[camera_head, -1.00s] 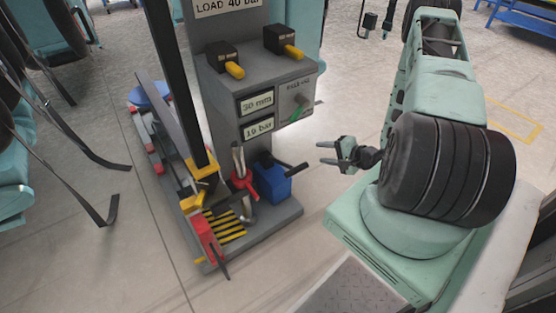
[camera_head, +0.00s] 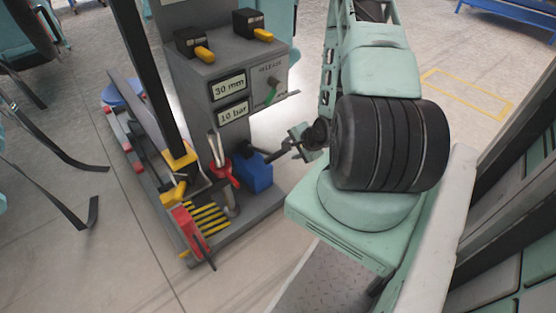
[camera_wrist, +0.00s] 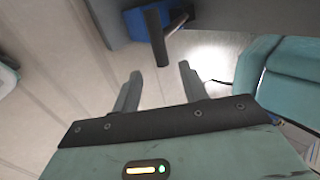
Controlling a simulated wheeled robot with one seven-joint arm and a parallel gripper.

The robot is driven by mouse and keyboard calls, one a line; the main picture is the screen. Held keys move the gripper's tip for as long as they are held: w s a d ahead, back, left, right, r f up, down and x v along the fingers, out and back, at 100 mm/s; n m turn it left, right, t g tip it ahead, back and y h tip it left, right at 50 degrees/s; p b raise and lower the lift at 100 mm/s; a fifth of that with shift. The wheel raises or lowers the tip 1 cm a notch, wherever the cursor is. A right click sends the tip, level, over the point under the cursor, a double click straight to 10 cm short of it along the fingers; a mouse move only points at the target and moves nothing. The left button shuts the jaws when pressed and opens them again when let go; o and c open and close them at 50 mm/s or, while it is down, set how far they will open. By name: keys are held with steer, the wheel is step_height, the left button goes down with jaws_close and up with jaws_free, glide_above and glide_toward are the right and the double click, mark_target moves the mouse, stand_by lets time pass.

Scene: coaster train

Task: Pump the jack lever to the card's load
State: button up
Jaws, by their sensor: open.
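The jack is a blue pump block (camera_head: 254,173) at the foot of a grey post. Its dark lever (camera_head: 279,153) sticks out to the right; the lever's black grip also shows in the wrist view (camera_wrist: 156,40). My gripper (camera_head: 298,143) is close to the lever's end in the head view. In the wrist view my gripper (camera_wrist: 160,78) is open and empty, and the grip lies just beyond the gap between its fingertips, apart from them. The displays read 30 mm (camera_head: 228,87) and 10 bar (camera_head: 233,113). The load card is cut off at the top.
A red valve-like part (camera_head: 221,167) stands left of the pump. Black straps lie on the left floor. Open floor lies in front.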

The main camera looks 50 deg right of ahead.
mark_target(279, 154)
steer(key=b+x, duration=0.3)
steer(key=x, duration=0.8)
steer(key=shift+d+f, duration=0.1)
steer(key=shift+c, duration=0.3)
